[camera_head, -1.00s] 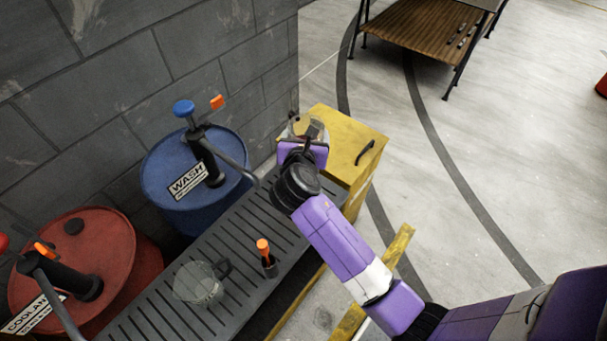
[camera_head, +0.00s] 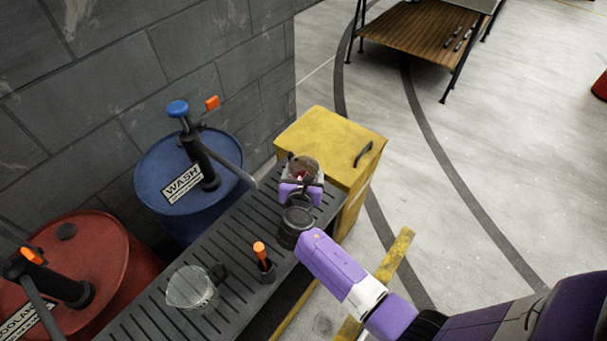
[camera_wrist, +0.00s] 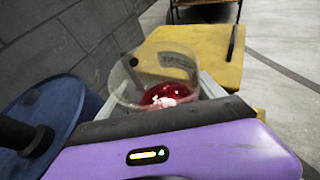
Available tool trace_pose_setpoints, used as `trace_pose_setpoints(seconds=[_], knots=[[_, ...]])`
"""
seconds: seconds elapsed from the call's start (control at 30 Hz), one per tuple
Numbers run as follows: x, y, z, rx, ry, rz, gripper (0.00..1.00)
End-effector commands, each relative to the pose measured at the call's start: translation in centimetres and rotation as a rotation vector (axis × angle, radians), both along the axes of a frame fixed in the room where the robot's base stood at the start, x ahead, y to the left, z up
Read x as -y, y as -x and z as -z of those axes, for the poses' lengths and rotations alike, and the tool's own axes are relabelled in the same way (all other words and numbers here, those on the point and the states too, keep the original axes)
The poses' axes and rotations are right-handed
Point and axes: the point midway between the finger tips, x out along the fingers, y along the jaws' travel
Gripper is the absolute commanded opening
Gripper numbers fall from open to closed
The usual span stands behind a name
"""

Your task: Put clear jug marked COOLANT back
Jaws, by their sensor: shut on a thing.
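A clear jug (camera_head: 304,166) with red liquid in its bottom is in my gripper (camera_head: 300,186), over the far end of the slatted grate. The wrist view shows the jug (camera_wrist: 125,88) upright or nearly so, its open rim upward. Dark lettering shows on its wall but is too small to read surely. My gripper is shut on the jug; the purple gripper body hides its near lower side. I cannot tell whether its base touches the grate. A second clear jug (camera_head: 190,288) with a dark handle stands on the near part of the grate (camera_head: 228,235).
An orange-topped tool in a dark holder (camera_head: 263,262) stands on the grate's right edge. A blue WASH drum (camera_head: 160,160) and a red COOLANT drum (camera_head: 105,250), both with pumps, stand left. A yellow cabinet (camera_head: 325,135) is beyond the grate. The WASH spout reaches over the grate.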

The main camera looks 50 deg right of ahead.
Motion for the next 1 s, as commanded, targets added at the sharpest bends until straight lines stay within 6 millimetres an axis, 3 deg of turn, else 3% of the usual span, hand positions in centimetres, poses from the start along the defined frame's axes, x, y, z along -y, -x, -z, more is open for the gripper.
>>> trace_pose_setpoints(seconds=[0.4,0.43,0.5,0.9,1.0], knots=[[0.00,-0.10,0.40,0.002,0.002,-0.002,0.17],[-0.01,-0.05,0.40,0.001,0.001,-0.001,0.83],[-0.01,-0.05,0.38,0.001,0.001,-0.001,0.97],[-0.03,-0.02,-0.07,0.002,0.000,0.000,0.99],[-0.94,0.52,-0.32,0.001,0.001,-0.003,0.99]])
